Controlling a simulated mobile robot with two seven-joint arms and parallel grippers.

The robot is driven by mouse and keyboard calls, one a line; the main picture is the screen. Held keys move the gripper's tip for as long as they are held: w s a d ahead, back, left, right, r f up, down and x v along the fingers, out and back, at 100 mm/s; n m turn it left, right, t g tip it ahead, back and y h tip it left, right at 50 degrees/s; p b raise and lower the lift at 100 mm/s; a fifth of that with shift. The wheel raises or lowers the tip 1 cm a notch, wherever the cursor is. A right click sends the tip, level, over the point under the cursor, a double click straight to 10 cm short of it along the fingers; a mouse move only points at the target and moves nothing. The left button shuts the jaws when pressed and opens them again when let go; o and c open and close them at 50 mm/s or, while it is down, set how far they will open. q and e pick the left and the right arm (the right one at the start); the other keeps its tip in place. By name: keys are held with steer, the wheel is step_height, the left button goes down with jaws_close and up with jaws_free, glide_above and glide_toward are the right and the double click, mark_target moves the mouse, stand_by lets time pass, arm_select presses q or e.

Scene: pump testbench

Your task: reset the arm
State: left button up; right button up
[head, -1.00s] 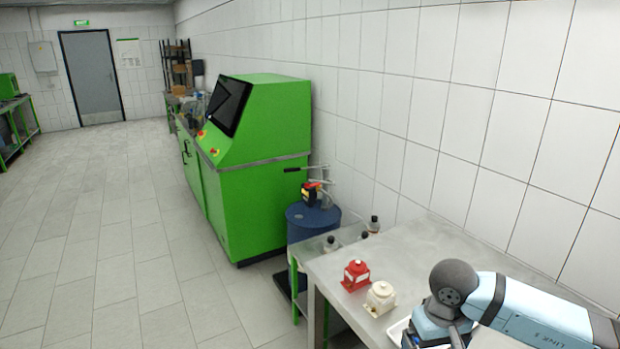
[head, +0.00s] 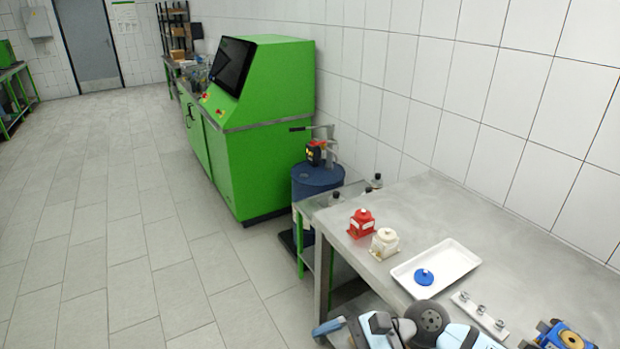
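My arm, with light blue and white links and a dark grey round joint, shows at the bottom edge in front of the steel table (head: 440,212). No gripper fingers can be made out on it. No left gripper is in view. On the table stand a red part (head: 361,224) and, beside it, a cream-white part (head: 384,243). A white tray (head: 455,258) lies to their right with a round blue piece (head: 424,277) in it.
A strip with several metal knobs (head: 481,314) and a blue and yellow device (head: 566,335) are at the lower right. A blue drum (head: 318,183) and the green machine (head: 265,130) stand beyond the table. The tiled floor (head: 130,220) at left is clear.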

steer(key=d+f+n+t+h+b, duration=0.1)
steer(key=d+f+n+t+h, duration=0.4)
steer(key=f+n+t, duration=0.55)
steer(key=d+f+n+t+h+b, duration=0.25)
steer(key=d+f+n+t, duration=0.45)
steer(key=n, duration=0.6)
steer(key=s+d+f+m+g+h, duration=0.3)
steer(key=s+f+m, duration=0.5)
steer(key=s+m, duration=0.1)
steer(key=shift+d+f+m+h, duration=0.25)
steer(key=shift+f+m+h, duration=0.1)
steer(key=shift+f, duration=0.05)
